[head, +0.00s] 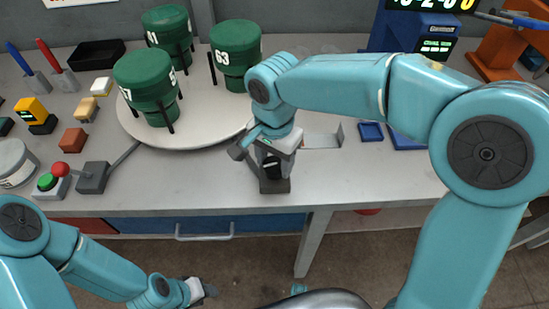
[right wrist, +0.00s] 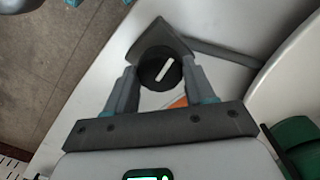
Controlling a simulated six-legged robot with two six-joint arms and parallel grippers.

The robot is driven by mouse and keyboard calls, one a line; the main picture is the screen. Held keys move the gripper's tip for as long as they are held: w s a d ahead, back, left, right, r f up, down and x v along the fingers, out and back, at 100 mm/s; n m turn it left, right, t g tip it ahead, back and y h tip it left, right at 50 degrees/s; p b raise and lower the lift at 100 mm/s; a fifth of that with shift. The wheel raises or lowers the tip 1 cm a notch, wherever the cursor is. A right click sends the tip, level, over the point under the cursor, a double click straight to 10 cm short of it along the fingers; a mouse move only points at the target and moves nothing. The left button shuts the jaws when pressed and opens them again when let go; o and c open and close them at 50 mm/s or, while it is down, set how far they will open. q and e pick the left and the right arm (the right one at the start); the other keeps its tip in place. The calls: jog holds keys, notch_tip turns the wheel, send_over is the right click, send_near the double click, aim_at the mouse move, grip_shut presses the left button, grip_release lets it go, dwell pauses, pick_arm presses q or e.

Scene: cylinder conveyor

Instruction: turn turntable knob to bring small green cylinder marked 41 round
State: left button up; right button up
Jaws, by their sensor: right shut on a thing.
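A round white turntable (head: 190,138) carries green cylinders in black posts. The front-left cylinder (head: 146,78) shows a mark ending in 7, the right one (head: 236,50) shows 63, and the back one (head: 167,28) shows a mark ending in 1, its first digit unclear. The black knob (right wrist: 160,70) with a white line sits on a grey mount (right wrist: 160,38) at the turntable's front edge. My right gripper (right wrist: 160,84) is shut on the knob, one finger on each side. My left gripper (head: 205,290) is low, in front of the table, away from everything; its jaw gap is unclear.
A button box (head: 47,185) with green and red buttons stands at the left, near several small blocks and a black tray (head: 96,54). Blue trays (head: 371,132) lie right of the turntable. A display (head: 437,45) stands at the back right. The front table strip is mostly clear.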

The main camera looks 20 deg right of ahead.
aim_at(275, 163)
jog(key=shift+m, duration=1)
dwell(2.8)
dwell(0.4)
jog(key=o, duration=1)
jog(key=shift+o, duration=0.2)
notch_tip(275, 163, up, 16)
jog(key=p, duration=0.2)
jog(key=shift+r, duration=0.1)
